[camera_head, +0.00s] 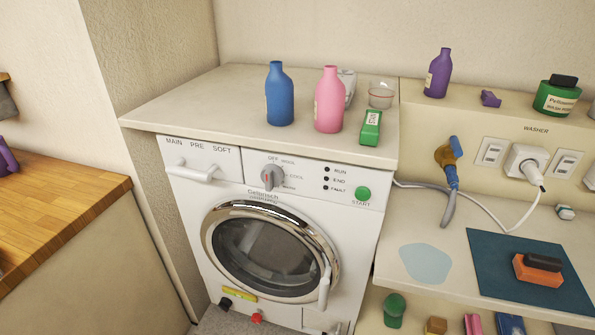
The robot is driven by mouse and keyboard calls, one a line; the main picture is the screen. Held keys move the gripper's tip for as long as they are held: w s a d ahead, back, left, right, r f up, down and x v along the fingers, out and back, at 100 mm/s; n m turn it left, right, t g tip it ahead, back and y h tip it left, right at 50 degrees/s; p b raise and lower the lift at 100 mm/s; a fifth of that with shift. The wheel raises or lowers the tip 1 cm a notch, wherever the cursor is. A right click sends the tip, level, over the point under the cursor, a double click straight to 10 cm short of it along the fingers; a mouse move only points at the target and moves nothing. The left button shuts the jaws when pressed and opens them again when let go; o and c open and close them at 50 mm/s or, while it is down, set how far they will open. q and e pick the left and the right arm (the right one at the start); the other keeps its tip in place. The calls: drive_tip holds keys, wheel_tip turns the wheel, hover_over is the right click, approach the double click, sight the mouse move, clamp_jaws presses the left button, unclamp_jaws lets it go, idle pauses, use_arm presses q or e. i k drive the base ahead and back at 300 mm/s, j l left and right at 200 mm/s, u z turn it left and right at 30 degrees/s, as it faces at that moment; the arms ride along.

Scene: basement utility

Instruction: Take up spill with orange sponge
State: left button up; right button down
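The orange sponge (538,272) lies on a dark teal mat (500,250) at the right, on the low shelf (405,285) beside the washer. A dark block sits on top of the sponge. The spill (425,263) is a flat, pale blue puddle on the same shelf, left of the mat and apart from it. The sponge is to the right of the spill. Neither of my grippers shows in the head view.
The washing machine (270,215) stands in the middle, with blue (280,95) and pink (329,100) bottles, a glass and a green box on top. A plug (525,165) and cable hang behind the shelf. Several small items sit below it. A wooden counter (60,210) is at left.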

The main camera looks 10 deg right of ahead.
sight(544, 270)
drive_tip(key=z, duration=1.9)
